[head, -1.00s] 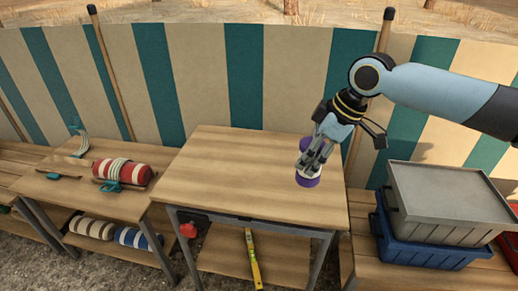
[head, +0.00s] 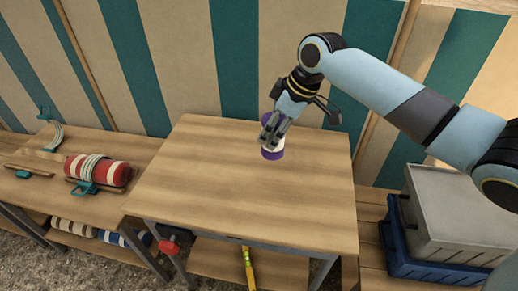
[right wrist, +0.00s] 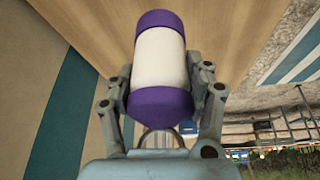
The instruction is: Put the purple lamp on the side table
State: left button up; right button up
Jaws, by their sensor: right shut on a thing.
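The purple lamp (head: 272,155) is a short cylinder with purple ends and a white middle. My right gripper (head: 268,140) is shut on it, over the right half of the middle wooden table (head: 210,190). In the right wrist view, the lamp (right wrist: 160,55) lies between the two fingers of the gripper (right wrist: 160,100), one on each side. I cannot tell whether the lamp's lower end touches the tabletop. My left gripper is not in view.
The middle tabletop is otherwise bare. A left bench (head: 60,190) holds a red and white roll (head: 97,171) and a teal-handled tool. A grey bin (head: 450,215) sits on a blue crate (head: 400,255) at right. A yellow level (head: 249,268) is on the lower shelf. A striped wall stands behind.

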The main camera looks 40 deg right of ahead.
jog(key=shift+w+a+f, duration=0.85)
jog(key=shift+w+a, duration=0.05)
jog(key=shift+w, duration=0.15)
notch_tip(320, 180, down, 4)
jog(key=shift+w+a+f+b, duration=0.15)
jog(key=shift+b, duration=0.25)
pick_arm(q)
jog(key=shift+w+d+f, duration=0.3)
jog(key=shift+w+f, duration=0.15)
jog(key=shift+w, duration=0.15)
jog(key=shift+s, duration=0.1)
pick_arm(e)
jog(key=shift+f, duration=0.1)
jog(key=o, duration=1.4)
